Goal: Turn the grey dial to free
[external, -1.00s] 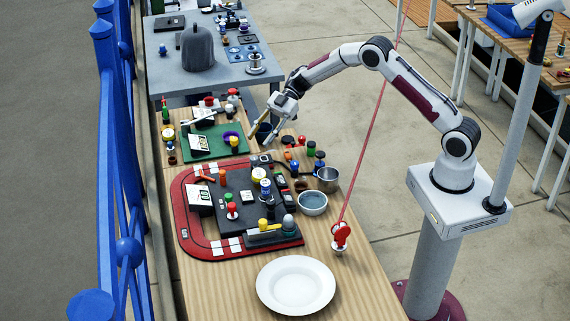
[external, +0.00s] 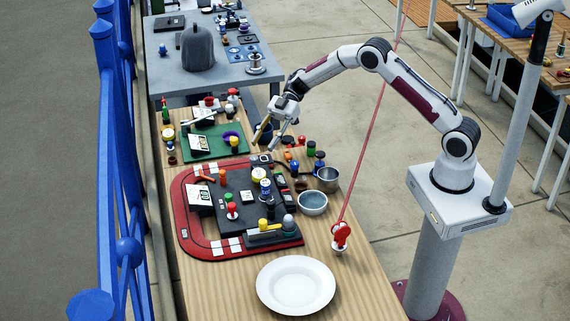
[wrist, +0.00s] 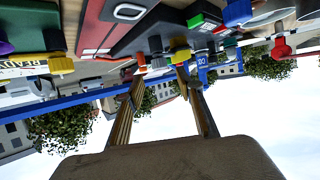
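My gripper (external: 267,140) is open and empty, in the air above the far right side of the wooden table, beyond the black console (external: 236,193). In the wrist view its two fingers (wrist: 156,78) are spread apart, with nothing held between them. A grey rounded knob (external: 289,222), possibly the grey dial, stands at the console's near right corner, well away from my gripper. Its setting and any "free" mark are too small to read. I cannot pick it out for sure in the wrist view, which looks upside down across the console's knobs.
A red track (external: 183,222) surrounds the console, which carries several coloured knobs and a blue-and-white can (external: 265,188). Bowls (external: 313,203) and a steel pot (external: 328,179) stand to the right. A white plate (external: 296,285) lies in front; a red rope (external: 366,150) rises at the right.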

